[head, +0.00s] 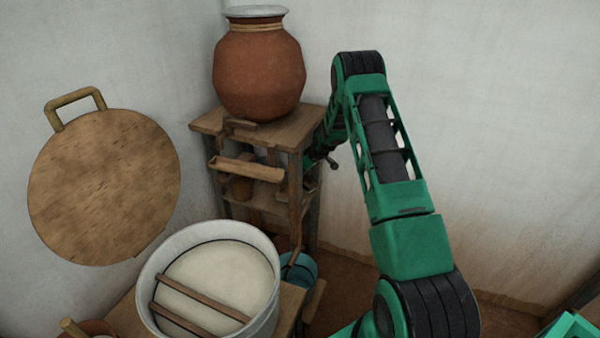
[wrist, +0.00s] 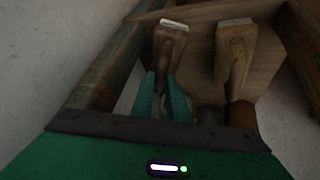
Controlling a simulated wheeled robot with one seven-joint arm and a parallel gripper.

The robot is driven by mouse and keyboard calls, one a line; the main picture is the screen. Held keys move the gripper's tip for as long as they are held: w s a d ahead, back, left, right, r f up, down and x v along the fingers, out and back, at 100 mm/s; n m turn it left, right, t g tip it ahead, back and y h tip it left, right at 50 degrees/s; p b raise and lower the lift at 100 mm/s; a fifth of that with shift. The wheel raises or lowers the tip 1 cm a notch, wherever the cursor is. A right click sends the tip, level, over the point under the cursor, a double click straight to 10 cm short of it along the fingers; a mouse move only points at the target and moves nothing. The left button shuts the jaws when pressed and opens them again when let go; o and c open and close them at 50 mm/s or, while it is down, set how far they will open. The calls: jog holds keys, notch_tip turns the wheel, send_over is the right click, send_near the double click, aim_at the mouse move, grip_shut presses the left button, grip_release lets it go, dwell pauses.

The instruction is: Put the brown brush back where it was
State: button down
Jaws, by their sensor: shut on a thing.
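In the wrist view, my gripper (wrist: 163,88) is shut on a brown brush (wrist: 169,50). The brush has a dark reddish-brown body with a pale strip at its far end. It points away from me, over or against a wooden board (wrist: 199,65) between posts; whether it touches the board I cannot tell. A second, lighter tan brush-like tool (wrist: 236,60) is to its right, apart from it. In the head view, my arm reaches behind the right side of the wooden stand (head: 297,140). The held brush is hidden there.
A clay pot (head: 258,72) stands on the stand's top. A wooden trough (head: 246,168) juts from its front. A post (wrist: 110,60) is close left of my gripper in the wrist view. A metal tub (head: 151,265) and blue bucket (head: 302,270) are in front.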

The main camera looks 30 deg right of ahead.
jog(key=c, duration=1.8)
grip_release()
jog(key=shift+w+a+f, duration=0.15)
jog(key=shift+a, duration=0.5)
jog(key=shift+c, duration=0.2)
jog(key=shift+o, duration=0.6)
jog(key=shift+w+a, duration=0.1)
jog(key=shift+a, duration=0.1)
jog(key=v, duration=1.2)
jog(key=shift+d, duration=0.15)
